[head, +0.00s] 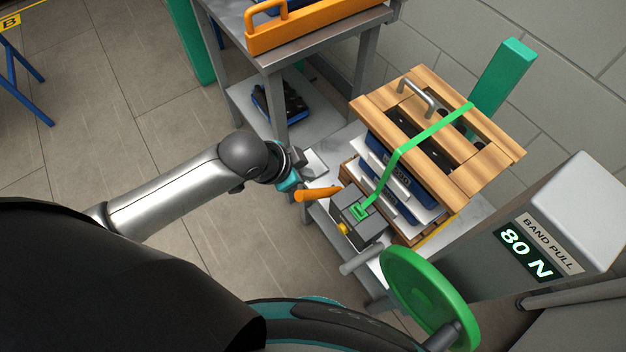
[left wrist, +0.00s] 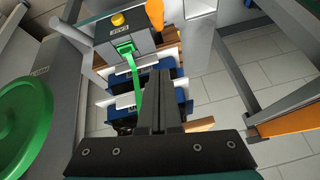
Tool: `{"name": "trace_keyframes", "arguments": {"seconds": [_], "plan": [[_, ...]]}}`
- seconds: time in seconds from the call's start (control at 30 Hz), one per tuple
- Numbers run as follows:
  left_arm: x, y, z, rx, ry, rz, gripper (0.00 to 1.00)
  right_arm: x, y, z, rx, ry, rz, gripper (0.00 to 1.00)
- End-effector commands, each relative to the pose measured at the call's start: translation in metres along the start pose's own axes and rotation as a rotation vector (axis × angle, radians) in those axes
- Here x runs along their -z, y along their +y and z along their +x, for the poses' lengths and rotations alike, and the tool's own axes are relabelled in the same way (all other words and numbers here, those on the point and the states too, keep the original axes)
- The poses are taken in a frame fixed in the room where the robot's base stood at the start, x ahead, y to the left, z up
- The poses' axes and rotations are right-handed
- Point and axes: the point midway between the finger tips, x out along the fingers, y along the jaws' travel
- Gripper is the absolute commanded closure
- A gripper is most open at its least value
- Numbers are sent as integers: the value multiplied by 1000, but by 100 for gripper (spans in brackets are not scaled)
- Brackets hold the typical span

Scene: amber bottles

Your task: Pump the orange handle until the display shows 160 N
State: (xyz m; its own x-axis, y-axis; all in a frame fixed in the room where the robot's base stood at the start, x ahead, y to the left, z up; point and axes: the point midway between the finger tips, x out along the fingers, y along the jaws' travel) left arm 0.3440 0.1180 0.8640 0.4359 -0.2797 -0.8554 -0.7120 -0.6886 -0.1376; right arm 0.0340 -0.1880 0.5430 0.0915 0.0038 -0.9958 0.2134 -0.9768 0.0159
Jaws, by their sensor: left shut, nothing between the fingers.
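The orange handle (head: 318,194) sticks out to the left from a grey tensioner box (head: 358,215). Its end also shows at the top of the left wrist view (left wrist: 155,14). The display (head: 526,251) under the "BAND PULL" label reads 80 N. A green band (head: 400,155) runs from the tensioner up over a stack topped with wooden boards. My left gripper (head: 290,183) is just left of the handle's end in the head view. Its fingers (left wrist: 163,85) are shut and empty in the left wrist view; I cannot tell whether they touch the handle. My right gripper is out of view.
A green handwheel (head: 430,298) stands in front of the grey display post. The stack has wooden slats (head: 450,135) with a metal handle on top. A metal table with an orange tray (head: 310,27) stands behind.

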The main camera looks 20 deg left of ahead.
Motion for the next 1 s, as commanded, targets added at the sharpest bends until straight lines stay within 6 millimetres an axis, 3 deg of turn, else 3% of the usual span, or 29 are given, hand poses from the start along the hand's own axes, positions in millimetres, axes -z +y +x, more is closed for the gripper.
{"name": "trace_keyframes", "arguments": {"seconds": [0.33, 0.87, 1.0], "plan": [[0, 0, 12, 0, 3, -2, 100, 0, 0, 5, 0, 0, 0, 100], [0, 1, 106, -1, 3, 0, 100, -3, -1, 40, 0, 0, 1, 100], [-25, 0, 108, 1, -2, 1, 100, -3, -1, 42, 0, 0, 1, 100]]}}
